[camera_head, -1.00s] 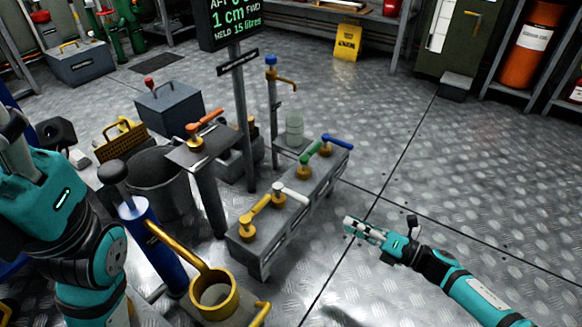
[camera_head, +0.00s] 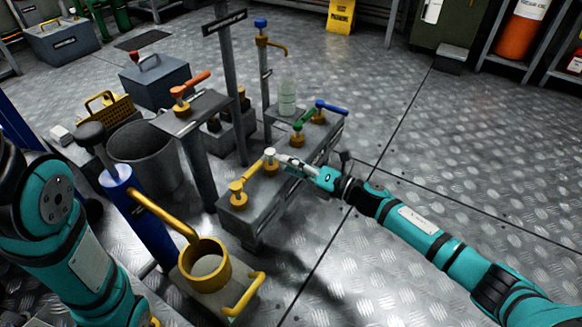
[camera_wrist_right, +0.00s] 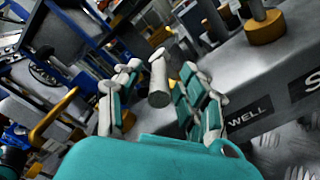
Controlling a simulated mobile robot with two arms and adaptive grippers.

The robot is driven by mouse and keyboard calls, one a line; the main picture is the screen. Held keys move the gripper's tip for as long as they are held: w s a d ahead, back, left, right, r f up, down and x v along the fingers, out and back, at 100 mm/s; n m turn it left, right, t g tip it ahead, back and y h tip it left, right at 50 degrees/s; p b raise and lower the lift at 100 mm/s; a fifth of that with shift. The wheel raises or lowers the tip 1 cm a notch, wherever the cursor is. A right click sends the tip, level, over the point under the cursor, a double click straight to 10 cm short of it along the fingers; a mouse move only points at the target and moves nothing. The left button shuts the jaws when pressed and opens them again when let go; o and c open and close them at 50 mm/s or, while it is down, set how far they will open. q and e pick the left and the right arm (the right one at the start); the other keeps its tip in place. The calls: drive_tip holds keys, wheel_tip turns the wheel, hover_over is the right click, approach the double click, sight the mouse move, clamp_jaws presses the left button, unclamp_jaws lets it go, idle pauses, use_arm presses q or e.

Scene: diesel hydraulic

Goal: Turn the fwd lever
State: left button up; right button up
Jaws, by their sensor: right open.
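A row of levers stands on a low grey bench (camera_head: 247,212): yellow (camera_head: 250,180), white (camera_head: 271,158), green (camera_head: 304,127) and blue (camera_head: 327,108). I cannot read which is marked fwd. My right gripper (camera_head: 292,164) is at the handle of the white lever, coming from the right, and hides part of it. In the right wrist view the fingers (camera_wrist_right: 162,72) are open, with a pale grey rod end (camera_wrist_right: 159,84) between them. A label reading "WELL" (camera_wrist_right: 250,112) shows on the bench side. My left arm shows, but its gripper does not.
An orange-red lever (camera_head: 189,85) stands on a separate pedestal (camera_head: 193,113). A blue pump with a brass cup (camera_head: 205,265) stands at the front. A grey bin (camera_head: 145,150) and a toolbox (camera_head: 155,80) are behind.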

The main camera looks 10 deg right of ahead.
drive_tip(key=shift+w+a, duration=0.25)
drive_tip(key=shift+a, duration=0.05)
drive_tip(key=shift+c, duration=0.5)
clamp_jaws()
